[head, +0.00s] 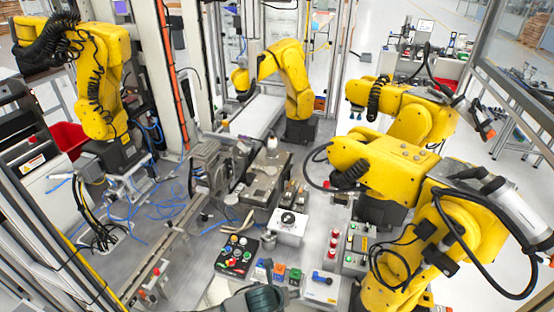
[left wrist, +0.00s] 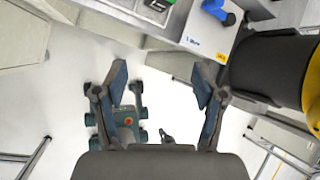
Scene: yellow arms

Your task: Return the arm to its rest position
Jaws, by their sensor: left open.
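My left gripper (left wrist: 160,82) is open in the left wrist view, its two blue-grey fingers spread wide with nothing between them. Pale floor shows below and between the fingers. In the head view a dark green-grey rounded part of my own arm or body pokes in at the bottom edge, and no fingers of mine can be made out there. My right gripper is in neither view.
The work table (head: 215,250) carries a black button box (head: 237,256), coloured blocks (head: 279,271) and a white box with a blue knob (head: 321,288). That box also shows in the left wrist view (left wrist: 200,38). Large yellow arms (head: 405,165) stand around the table.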

